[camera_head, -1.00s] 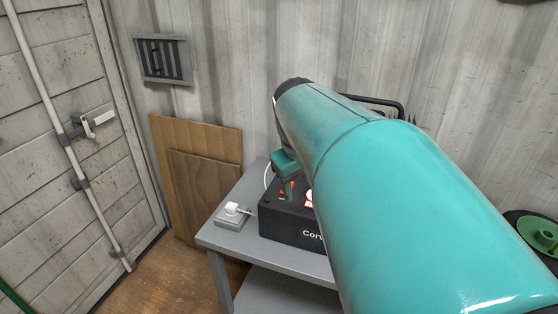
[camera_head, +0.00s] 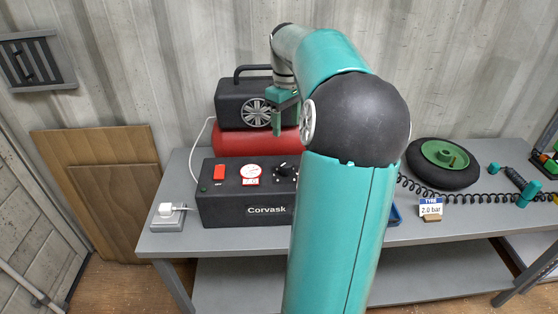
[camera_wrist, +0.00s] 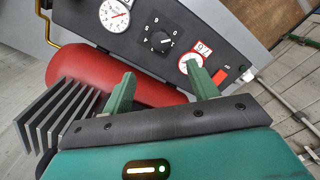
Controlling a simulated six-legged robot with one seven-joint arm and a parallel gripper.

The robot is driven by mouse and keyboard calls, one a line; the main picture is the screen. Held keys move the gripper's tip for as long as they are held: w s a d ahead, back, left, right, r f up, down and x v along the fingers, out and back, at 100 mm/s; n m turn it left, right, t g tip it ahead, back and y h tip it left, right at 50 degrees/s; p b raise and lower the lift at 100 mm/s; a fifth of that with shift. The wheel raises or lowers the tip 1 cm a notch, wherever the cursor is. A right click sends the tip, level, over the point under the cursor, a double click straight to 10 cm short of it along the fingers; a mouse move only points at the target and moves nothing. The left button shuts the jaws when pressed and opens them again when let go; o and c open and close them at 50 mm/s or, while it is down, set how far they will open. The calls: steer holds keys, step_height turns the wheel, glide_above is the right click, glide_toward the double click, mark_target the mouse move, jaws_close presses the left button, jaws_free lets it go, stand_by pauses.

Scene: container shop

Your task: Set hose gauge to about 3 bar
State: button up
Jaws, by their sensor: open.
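The black Corvask control box (camera_head: 222,208) sits on the grey bench. In the head view its front shows a red switch, a dial gauge (camera_head: 251,170) with a red label, and a black knob (camera_head: 285,170). My arm hides its right part. In the wrist view the knob (camera_wrist: 160,41) lies between a larger white dial with a red needle (camera_wrist: 115,15) and the smaller red-labelled gauge (camera_wrist: 190,62). I cannot tell which dial is the hose gauge or read it. My gripper (camera_head: 278,122) is open and empty, fingers pointing down over the box; it also shows in the wrist view (camera_wrist: 160,72).
A red tank (camera_head: 235,141) with a black fan unit (camera_head: 238,110) stands behind the box. A tyre (camera_head: 425,178), a coiled hose (camera_head: 470,198) and a tyre sign reading 2.0 bar (camera_head: 430,207) lie to the right.

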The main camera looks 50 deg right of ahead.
mark_target(286, 163)
step_height(286, 163, down, 13)
steer(key=shift+s+f, duration=0.15)
steer(key=shift+f, duration=0.05)
stand_by(0.3)
steer(key=shift+c, duration=0.2)
steer(key=c, duration=0.9)
